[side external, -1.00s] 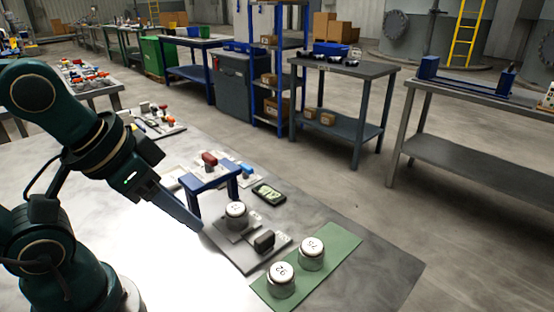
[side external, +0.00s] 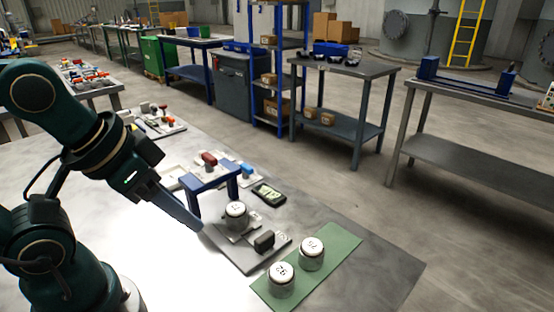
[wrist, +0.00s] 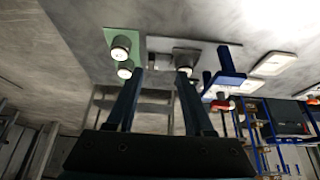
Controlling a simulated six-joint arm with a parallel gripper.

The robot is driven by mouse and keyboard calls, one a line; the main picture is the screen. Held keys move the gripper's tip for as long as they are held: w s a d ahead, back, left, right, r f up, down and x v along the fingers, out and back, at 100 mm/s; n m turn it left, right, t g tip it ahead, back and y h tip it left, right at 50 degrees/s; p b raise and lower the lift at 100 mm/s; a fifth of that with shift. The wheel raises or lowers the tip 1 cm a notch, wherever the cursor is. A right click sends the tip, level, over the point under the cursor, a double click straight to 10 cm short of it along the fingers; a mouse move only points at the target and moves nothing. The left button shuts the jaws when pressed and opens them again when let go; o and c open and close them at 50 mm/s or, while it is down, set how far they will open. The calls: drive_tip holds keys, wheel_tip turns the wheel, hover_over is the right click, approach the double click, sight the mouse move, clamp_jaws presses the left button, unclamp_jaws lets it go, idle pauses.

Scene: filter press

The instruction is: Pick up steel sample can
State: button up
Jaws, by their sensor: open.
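A steel sample can (side external: 236,217) with a white marked lid stands upright on a grey plate (side external: 232,255), beside a blue arch-shaped frame (side external: 209,177). Two more steel cans (side external: 311,257) (side external: 281,284) stand upright on a green mat (side external: 346,240). My gripper (side external: 198,226) is left of the plate, above the table, apart from all cans. In the wrist view its fingers (wrist: 160,74) are spread and empty. There the mat cans (wrist: 121,47) (wrist: 126,69) show at upper left, and the plate's can (wrist: 186,58) shows by the right fingertip, partly hidden.
A dark block (side external: 264,240) sits on the plate near the mat. Trays with red and blue parts (side external: 209,160) stand farther back. The table's right front corner is bare.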

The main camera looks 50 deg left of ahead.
drive_tip(key=o, duration=0.6)
drive_tip(key=shift+o, duration=0.2)
drive_tip(key=shift+r, duration=0.1)
